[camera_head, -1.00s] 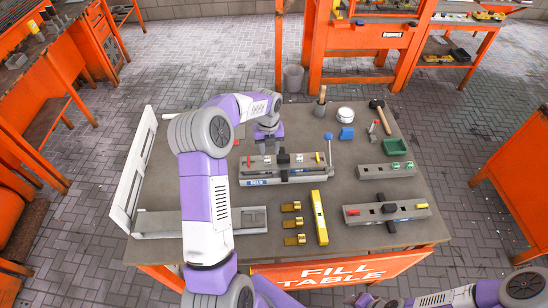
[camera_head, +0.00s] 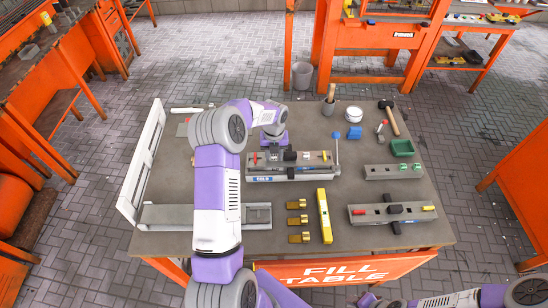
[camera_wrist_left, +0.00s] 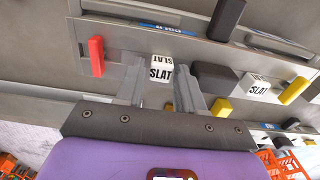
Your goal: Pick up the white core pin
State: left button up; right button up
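A white block lettered SLAT (camera_wrist_left: 160,68), which looks like the white core pin, shows in the left wrist view on a grey mold (camera_wrist_left: 120,38). My left gripper (camera_wrist_left: 161,72) is open, its two fingers on either side of this block. I cannot tell whether they touch it. A second white SLAT block (camera_wrist_left: 256,87) stands farther right beside a dark block. In the head view my left gripper (camera_head: 273,148) is over the left part of the mold (camera_head: 292,173), mostly hidden by its own wrist. My right gripper is not in view.
A red pin (camera_wrist_left: 96,56) stands on the mold left of the fingers. A dark block (camera_wrist_left: 215,78) stands to their right.

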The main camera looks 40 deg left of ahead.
pick_arm(q)
grip_shut()
jog(key=shift+r, duration=0.15)
